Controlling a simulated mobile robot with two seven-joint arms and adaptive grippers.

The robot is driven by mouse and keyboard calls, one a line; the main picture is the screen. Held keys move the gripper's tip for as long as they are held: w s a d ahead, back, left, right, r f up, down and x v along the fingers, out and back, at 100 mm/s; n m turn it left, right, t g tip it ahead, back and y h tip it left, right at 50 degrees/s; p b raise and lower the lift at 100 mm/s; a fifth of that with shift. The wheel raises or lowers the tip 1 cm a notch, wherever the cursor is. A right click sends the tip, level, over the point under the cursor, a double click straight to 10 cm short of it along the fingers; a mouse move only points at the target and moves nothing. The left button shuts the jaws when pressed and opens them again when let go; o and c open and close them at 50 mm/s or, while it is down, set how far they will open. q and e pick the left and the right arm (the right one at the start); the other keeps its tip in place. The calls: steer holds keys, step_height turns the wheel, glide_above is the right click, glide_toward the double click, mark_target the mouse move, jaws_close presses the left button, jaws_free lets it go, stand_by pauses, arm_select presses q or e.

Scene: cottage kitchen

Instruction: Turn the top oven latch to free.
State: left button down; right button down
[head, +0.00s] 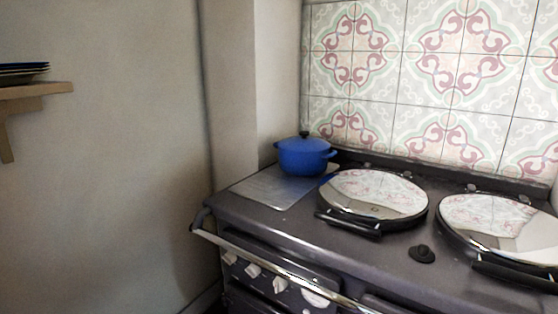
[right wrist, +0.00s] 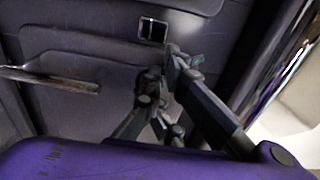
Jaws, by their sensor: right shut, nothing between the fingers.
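In the right wrist view a dark oven front (right wrist: 85,35) with rounded door panels fills the picture. A metal lever-like bar (right wrist: 50,80) sticks out from it at the left; I cannot tell whether this is the top oven latch. A small square fitting with a bright frame (right wrist: 152,31) is near the top middle. My right gripper (right wrist: 162,85) is shut and empty, its dark fingers below the square fitting and right of the bar, apart from the bar. Whether the fingertips touch the door is unclear. In the head view the range (head: 290,230) shows from above, with no gripper visible.
A metal rail (head: 270,262) runs along the range's front edge, above several white knobs (head: 253,270). A blue pot (head: 304,156) and two round lidded hotplates (head: 373,194) are on top. A wall shelf (head: 40,90) holding plates is at the left.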

steer(key=shift+w+a+r, duration=0.1)
steer(key=v, duration=0.6)
steer(key=shift+a+p, duration=0.2)
steer(key=shift+p, duration=0.2)
steer(key=shift+w+r, duration=0.1)
